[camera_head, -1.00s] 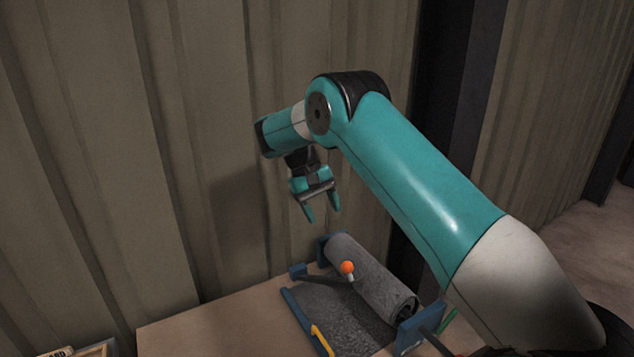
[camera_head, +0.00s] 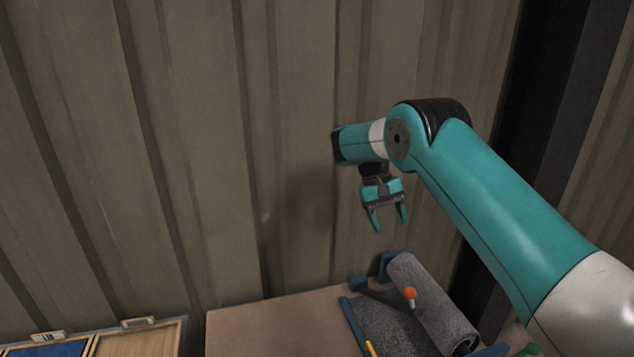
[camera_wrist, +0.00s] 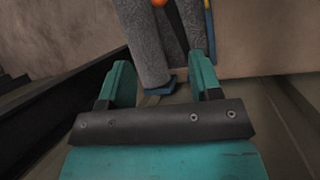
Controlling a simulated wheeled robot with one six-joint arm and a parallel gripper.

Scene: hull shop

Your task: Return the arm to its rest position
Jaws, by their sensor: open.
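My gripper (camera_head: 388,219) is teal with two fingers. It hangs fingers down in front of the corrugated wall, in the air above the far side of the bench. It is open, with nothing between its fingers. In the wrist view the two fingers (camera_wrist: 161,85) stand apart, with the end of a grey fabric roll (camera_wrist: 148,58) beyond them. My arm is bent at the elbow and comes in from the lower right.
The grey roll (camera_head: 431,305) lies in a blue-ended holder on the bench (camera_head: 262,325), with an orange ball-topped lever (camera_head: 410,293) beside it. A wooden tray with compartments (camera_head: 137,341) is at the lower left. The corrugated wall (camera_head: 215,150) stands close behind my gripper.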

